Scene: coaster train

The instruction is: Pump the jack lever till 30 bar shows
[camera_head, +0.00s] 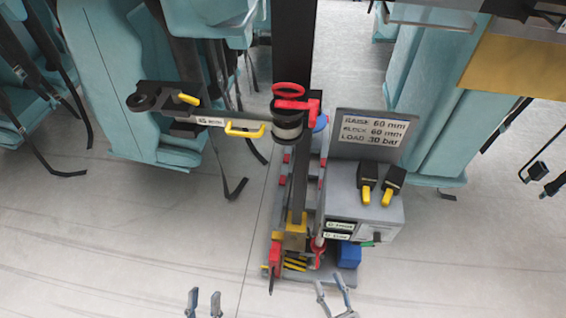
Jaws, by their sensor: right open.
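The jack stand (341,276) stands on the floor in the middle, with a grey box (345,203) on its right side. A dark upright bar (302,180) rises from a brass-coloured block (295,236); I cannot tell whether it is the jack lever. A red handle (275,256) is at its lower left and a red knob (318,250) at its lower front. A sign (372,134) reads raise 60 mm, block 60 mm, load 30 bar. No pressure reading is legible. My left gripper (203,300) and right gripper (331,291) are open and empty in front of the stand, apart from it.
Two black tools with yellow tips (377,185) lie on the box. A blue block (348,255) sits low on the right. A grey arm with a yellow handle (245,130) reaches left from the column. Teal seats (120,80) hang behind; straps dangle. Front floor is clear.

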